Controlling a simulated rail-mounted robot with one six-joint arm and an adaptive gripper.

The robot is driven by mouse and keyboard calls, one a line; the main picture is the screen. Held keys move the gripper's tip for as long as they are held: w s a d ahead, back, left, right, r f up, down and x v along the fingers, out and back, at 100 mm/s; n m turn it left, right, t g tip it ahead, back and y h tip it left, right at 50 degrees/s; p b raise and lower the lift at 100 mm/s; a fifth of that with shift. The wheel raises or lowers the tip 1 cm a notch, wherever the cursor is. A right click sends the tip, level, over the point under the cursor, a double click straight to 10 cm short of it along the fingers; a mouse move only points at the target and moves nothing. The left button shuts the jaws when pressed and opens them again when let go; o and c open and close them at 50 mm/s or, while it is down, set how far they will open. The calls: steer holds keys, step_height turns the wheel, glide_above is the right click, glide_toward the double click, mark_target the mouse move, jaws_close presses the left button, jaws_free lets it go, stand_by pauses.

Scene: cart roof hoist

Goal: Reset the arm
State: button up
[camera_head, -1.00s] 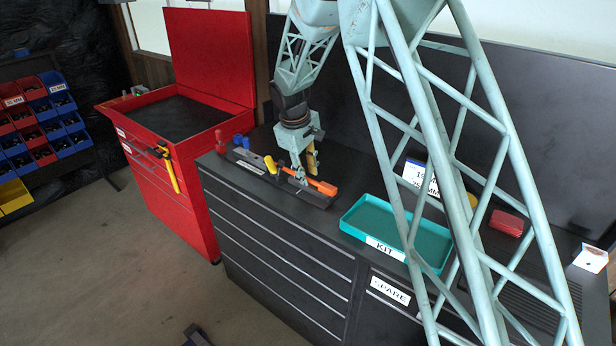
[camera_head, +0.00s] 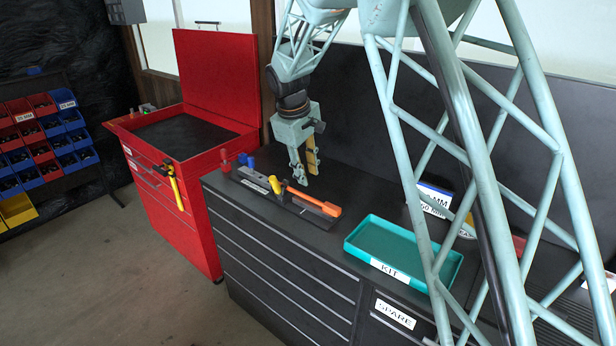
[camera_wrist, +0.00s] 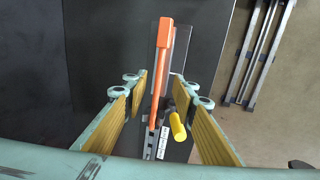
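My gripper (camera_head: 307,168) hangs from my lattice arm above the black workbench, near the tool holder. Its wooden-faced fingers are open and nothing is between them. In the wrist view my gripper (camera_wrist: 167,110) shows its two fingers wide apart on either side. Below it lies a dark holder rail (camera_head: 276,196) with an orange-handled tool (camera_head: 314,201) and a yellow-handled tool (camera_head: 274,184). The orange tool (camera_wrist: 163,60) and the yellow handle (camera_wrist: 177,127) also show in the wrist view, lower than the fingertips and apart from them.
A teal KIT tray (camera_head: 403,252) lies empty on the bench to the right, with a sign (camera_head: 434,198) behind it. A red tool cart (camera_head: 184,134) with a raised lid stands left. Red and blue bins (camera_head: 40,140) are farther left. The floor is free.

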stand_by(0.4)
steer(key=s+d+r+m+b, duration=0.2)
steer(key=s+d+r+m, duration=0.1)
steer(key=s+d+r, duration=0.8)
steer(key=s+d+r+m+b, duration=0.1)
steer(key=s+d+r+m, duration=0.1)
steer(key=s+d+r, duration=0.9)
steer(key=s+d+f+m+b, duration=0.1)
steer(key=s+d+f+m, duration=0.1)
steer(key=s, duration=1.6)
steer(key=s+d+f+m+t+y+b, duration=0.1)
steer(key=s+d+f+m+b, duration=0.1)
steer(key=s, duration=1.7)
step_height(320, 180, down, 3)
steer(key=shift+d+r+m, duration=0.15)
steer(key=shift+d+m, duration=0.45)
steer(key=shift+m, duration=0.4)
